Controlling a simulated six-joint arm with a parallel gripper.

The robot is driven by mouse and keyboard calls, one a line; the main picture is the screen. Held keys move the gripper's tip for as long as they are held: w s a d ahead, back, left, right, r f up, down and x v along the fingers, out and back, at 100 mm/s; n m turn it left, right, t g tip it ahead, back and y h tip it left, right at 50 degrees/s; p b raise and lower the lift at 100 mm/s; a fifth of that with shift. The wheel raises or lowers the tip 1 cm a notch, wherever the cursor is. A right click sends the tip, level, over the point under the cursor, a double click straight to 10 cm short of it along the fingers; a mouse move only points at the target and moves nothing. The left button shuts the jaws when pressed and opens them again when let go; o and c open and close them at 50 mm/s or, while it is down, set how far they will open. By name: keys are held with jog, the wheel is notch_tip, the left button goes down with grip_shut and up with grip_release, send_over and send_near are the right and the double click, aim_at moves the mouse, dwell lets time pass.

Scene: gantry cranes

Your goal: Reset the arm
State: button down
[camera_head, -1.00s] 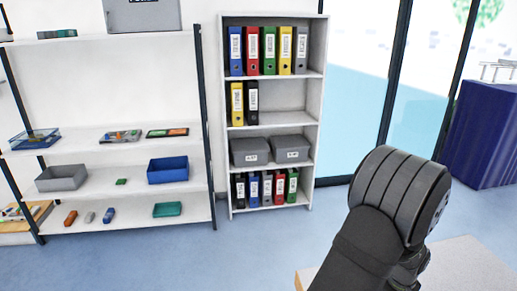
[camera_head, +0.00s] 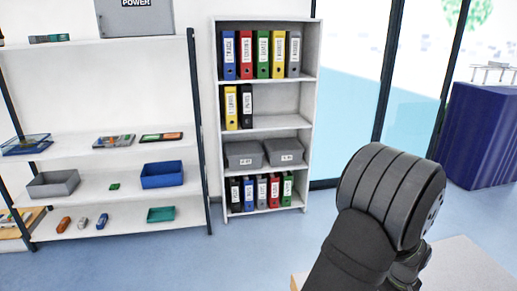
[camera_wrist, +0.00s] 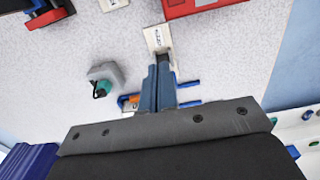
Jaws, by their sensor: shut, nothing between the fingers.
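My gripper (camera_wrist: 158,72) shows in the wrist view with its two blue-grey fingers together and empty. It is over a white speckled surface (camera_wrist: 215,60). A white label (camera_wrist: 157,38) lies just beyond the fingertips in the picture. Blue parts show on both sides of the fingers; I cannot tell what they belong to or whether the fingers touch them. In the head view my dark arm link (camera_head: 390,195) stands at the lower right, and the gripper is out of sight there.
The wrist view shows a grey and teal item (camera_wrist: 104,84) left of the fingers and a red object (camera_wrist: 200,7) at the top. The head view shows a binder bookcase (camera_head: 264,122), a storage shelf (camera_head: 95,147), a blue-covered table (camera_head: 488,135) and clear floor (camera_head: 160,262).

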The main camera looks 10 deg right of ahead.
jog(key=f, duration=0.3)
jog(key=shift+w, duration=0.3)
jog(key=s, duration=0.4)
jog(key=shift+r, duration=0.1)
notch_tip(320, 180, up, 9)
jog(key=shift+w, duration=0.25)
jog(key=shift+r, duration=0.1)
jog(key=c, duration=0.8)
grip_release()
jog(key=o, duration=0.8)
jog(key=shift+w+d+r+g+h, duration=0.15)
jog(key=shift+w+r, duration=0.4)
jog(key=shift+w, duration=0.1)
jog(key=shift+w+d+r+g+h, duration=0.15)
jog(key=shift+w+r, duration=0.35)
jog(key=shift+w, duration=0.1)
jog(key=shift+c, duration=0.2)
jog(key=shift+o, duration=0.2)
jog(key=w+d+r+g+h, duration=0.1)
jog(key=w+r+h, duration=0.2)
jog(key=w+r, duration=0.5)
jog(key=shift+w+d+r+g, duration=0.15)
jog(key=shift+w+r+g, duration=0.15)
jog(key=shift+r, duration=0.25)
jog(key=x, duration=0.9)
jog(key=shift+d+f, duration=0.25)
